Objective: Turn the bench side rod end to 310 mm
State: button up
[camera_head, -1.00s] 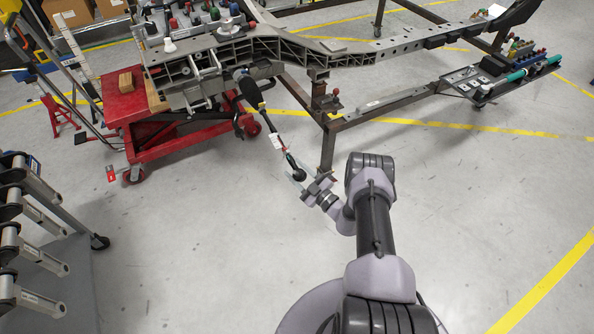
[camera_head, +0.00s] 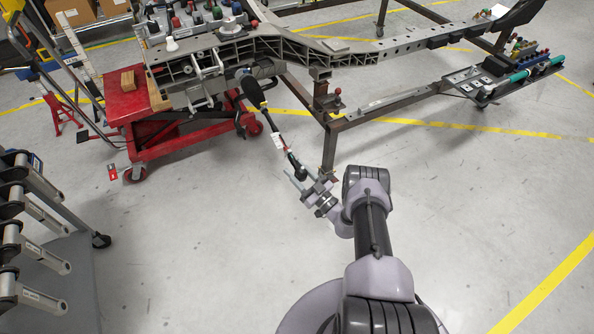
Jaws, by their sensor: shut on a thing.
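A slim rod assembly slopes down from the chassis fixture. It has a thick black upper part (camera_head: 252,91), a thin dark and red middle with a white tag (camera_head: 277,141), and a black rod end (camera_head: 296,166) at its lower end. My gripper (camera_head: 300,175) is at this lower end, with its pale fingers on either side of the rod end, and is shut on it. The exact contact is too small to see. No length marking in mm can be read.
A grey chassis frame (camera_head: 342,60) rests on a dark steel stand (camera_head: 330,149) just right of the rod. A red lift cart (camera_head: 129,104) stands at the left. A rack with cylinders (camera_head: 32,240) is at lower left. The floor between is clear.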

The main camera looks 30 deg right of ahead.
jog(key=shift+a+f, duration=0.1)
jog(key=shift+a, duration=0.2)
jog(key=o, duration=1.3)
jog(key=shift+a, duration=0.1)
jog(key=shift+s+d, duration=0.3)
jog(key=shift+s, duration=0.05)
jog(key=p+v, duration=0.2)
jog(key=v, duration=1.4)
jog(key=shift+s+p, duration=0.3)
jog(key=shift+p, duration=0.05)
jog(key=shift+d, duration=0.1)
